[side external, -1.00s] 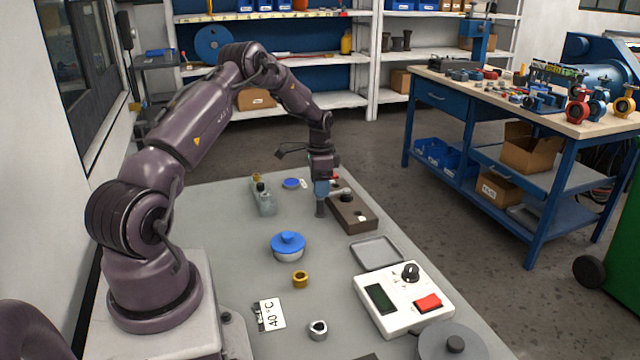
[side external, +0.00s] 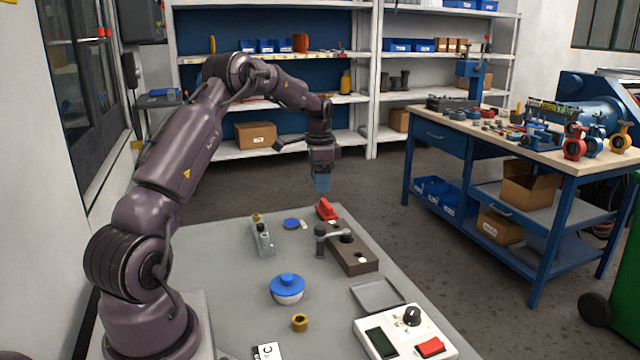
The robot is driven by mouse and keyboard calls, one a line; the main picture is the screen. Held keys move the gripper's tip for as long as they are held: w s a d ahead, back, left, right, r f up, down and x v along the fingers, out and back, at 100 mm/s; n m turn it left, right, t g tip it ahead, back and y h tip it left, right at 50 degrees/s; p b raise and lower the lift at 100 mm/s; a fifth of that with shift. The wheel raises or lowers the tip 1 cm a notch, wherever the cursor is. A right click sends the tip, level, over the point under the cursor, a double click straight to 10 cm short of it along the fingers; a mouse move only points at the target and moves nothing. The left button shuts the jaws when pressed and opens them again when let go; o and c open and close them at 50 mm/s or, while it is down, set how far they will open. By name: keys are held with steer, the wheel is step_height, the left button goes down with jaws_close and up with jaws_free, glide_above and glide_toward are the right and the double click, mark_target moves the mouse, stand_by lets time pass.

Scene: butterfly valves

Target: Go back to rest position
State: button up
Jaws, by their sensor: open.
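My gripper (side external: 322,184) points down in the air above the far end of the grey table (side external: 215,268). It is open and I see nothing in it. Below it stands a brown block (side external: 350,258) with a grey lever handle (side external: 332,234) on top, and a red-handled piece (side external: 326,209) lies just behind the block. My gripper is apart from all of these.
On the table are a blue-lidded bowl (side external: 287,291), a brass nut (side external: 299,322), a grey tray (side external: 377,294), a white control box (side external: 410,333) and a clear fixture (side external: 263,238). A blue workbench (side external: 428,148) stands right; shelves (side external: 270,97) stand behind.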

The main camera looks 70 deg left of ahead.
stand_by(0.3)
steer(key=s+d+r+t, duration=0.2)
steer(key=s+d+r, duration=0.3)
steer(key=d, duration=0.7)
steer(key=s+d+r+n+t, duration=0.1)
steer(key=s+d+r, duration=0.3)
steer(key=s+d, duration=0.3)
steer(key=s+d+r+n+t, duration=0.1)
steer(key=s+d+r, duration=0.4)
steer(key=d, duration=1.2)
steer(key=shift+s+r+t, duration=0.35)
steer(key=shift+s+t, duration=0.1)
steer(key=shift+t, duration=0.35)
